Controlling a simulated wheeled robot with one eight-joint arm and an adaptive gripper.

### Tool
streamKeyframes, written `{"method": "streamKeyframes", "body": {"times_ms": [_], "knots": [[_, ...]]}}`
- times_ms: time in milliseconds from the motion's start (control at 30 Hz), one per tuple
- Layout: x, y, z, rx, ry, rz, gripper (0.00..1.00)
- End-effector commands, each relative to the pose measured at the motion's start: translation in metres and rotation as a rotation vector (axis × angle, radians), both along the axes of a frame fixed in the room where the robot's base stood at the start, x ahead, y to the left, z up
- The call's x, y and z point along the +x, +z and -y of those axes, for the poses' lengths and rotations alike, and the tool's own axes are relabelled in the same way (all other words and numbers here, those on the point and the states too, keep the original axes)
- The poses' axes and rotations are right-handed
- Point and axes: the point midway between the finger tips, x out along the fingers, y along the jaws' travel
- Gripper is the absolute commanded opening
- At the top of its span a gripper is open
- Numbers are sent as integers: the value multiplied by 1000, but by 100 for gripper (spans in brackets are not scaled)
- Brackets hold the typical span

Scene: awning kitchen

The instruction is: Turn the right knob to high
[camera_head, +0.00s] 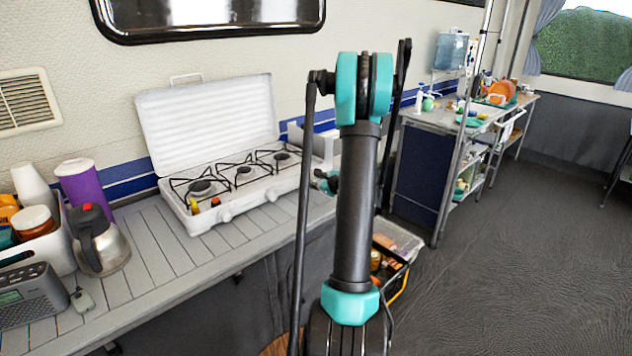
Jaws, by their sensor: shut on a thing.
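A white camping stove (262,196) with its lid raised stands on the slatted counter. It has three burners with black grates. Two round white knobs show on its front: the left knob (225,215) and the middle knob (271,195). The right knob is hidden behind my arm, so its setting cannot be read. My gripper (325,182) is at the right end of the stove's front, mostly covered by my arm; a small dark and teal part shows. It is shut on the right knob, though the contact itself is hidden.
Left of the stove are a steel kettle (99,241), a purple canister (86,192), a white bin (60,238) and a grey radio (33,300). A crate (397,245) stands on the floor to the right. Beyond it are a metal cart and open floor (510,260).

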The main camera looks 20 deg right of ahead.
Motion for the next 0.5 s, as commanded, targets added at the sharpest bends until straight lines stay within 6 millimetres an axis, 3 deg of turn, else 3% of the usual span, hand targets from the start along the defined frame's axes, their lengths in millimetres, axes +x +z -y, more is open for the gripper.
{"method": "streamKeyframes", "body": {"times_ms": [367, 400, 500], "knots": [[0, 0, 0, -5, 0, 1, 0], [0, 0, 0, -5, 0, 2, 28], [0, 0, 0, -5, 0, 2, 40]]}}
